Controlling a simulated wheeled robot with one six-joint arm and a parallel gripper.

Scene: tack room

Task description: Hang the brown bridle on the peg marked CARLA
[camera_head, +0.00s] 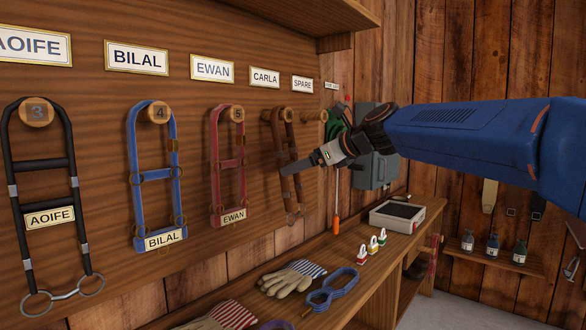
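The brown bridle (279,142) hangs against the wall board below the CARLA label (265,77). Its top loop is at the wooden CARLA peg (286,114); whether the loop is fully over the peg is hard to tell. A ring hangs at its lower end. My gripper (289,169) reaches in from the right, with its dark finger across the bridle's right strap at mid-height. Only one finger shows clearly, so I cannot tell whether it grips the strap.
Black (74,160), blue (182,165) and red (215,165) halters hang left, under AOIFE, BILAL and EWAN. The SPARE peg (322,115) is just right. The bench below (345,295) holds gloves (292,278), a blue strap (333,288), small padlocks (373,245) and a box (397,215).

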